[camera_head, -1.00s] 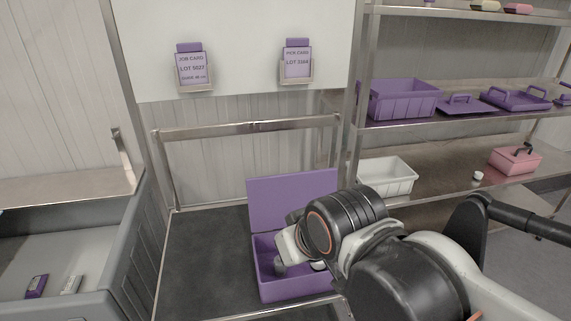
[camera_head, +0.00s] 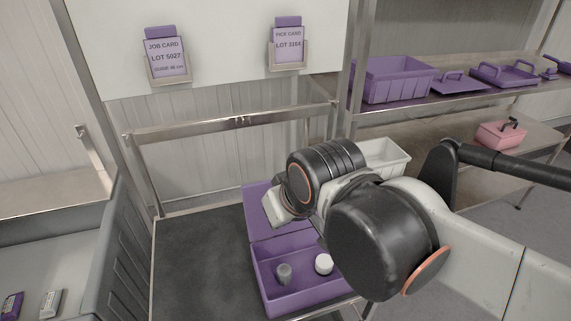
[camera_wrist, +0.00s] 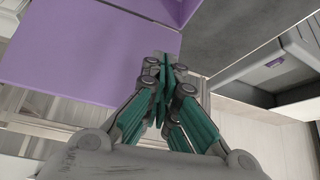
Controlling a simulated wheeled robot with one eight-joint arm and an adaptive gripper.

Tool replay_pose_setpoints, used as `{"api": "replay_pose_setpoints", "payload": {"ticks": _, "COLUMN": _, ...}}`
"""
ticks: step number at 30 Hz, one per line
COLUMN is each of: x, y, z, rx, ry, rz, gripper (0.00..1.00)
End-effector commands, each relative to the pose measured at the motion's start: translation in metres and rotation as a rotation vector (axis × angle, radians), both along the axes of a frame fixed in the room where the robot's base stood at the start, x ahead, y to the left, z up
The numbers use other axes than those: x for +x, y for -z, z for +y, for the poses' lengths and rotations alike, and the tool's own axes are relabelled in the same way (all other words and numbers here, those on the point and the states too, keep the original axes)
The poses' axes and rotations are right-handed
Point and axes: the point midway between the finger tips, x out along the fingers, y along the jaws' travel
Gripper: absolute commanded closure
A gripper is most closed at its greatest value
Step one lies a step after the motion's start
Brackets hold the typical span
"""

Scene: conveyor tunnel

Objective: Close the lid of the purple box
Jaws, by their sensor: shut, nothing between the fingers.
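The purple box (camera_head: 290,299) stands on the dark bench top with its lid (camera_head: 258,205) open and raised along the far side. A grey cylinder (camera_head: 284,274) and a white round item (camera_head: 323,263) sit inside. My arm hides the right part of the lid in the head view. The lid (camera_wrist: 85,50) fills the upper left of the wrist view. My gripper (camera_wrist: 163,65) is shut and empty, its tips overlapping the lid's edge in that view; I cannot tell whether they touch. The fingers are hidden in the head view.
A grey bin (camera_head: 112,245) with small packets stands at the left. A metal rail (camera_head: 235,122) crosses behind the bench. Shelves at the right hold a purple crate (camera_head: 398,80), a white tub (camera_head: 385,153) and a pink box (camera_head: 500,135). The bench left of the box is clear.

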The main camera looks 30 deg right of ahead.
Motion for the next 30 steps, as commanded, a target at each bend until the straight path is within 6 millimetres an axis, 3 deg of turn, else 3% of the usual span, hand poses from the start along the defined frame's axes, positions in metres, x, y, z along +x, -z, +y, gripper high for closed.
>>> {"api": "replay_pose_setpoints", "payload": {"ticks": 14, "x": 0.04, "y": -0.04, "z": -0.014, "rx": 0.015, "ry": 0.04, "rz": 0.134, "gripper": 1.0}}
{"api": "replay_pose_setpoints", "payload": {"ticks": 24, "x": 0.096, "y": -0.071, "z": -0.042, "rx": 0.025, "ry": 0.09, "rz": 0.298, "gripper": 1.0}}
{"api": "replay_pose_setpoints", "payload": {"ticks": 30, "x": 0.133, "y": -0.079, "z": -0.065, "rx": 0.033, "ry": 0.122, "rz": 0.405, "gripper": 1.0}}
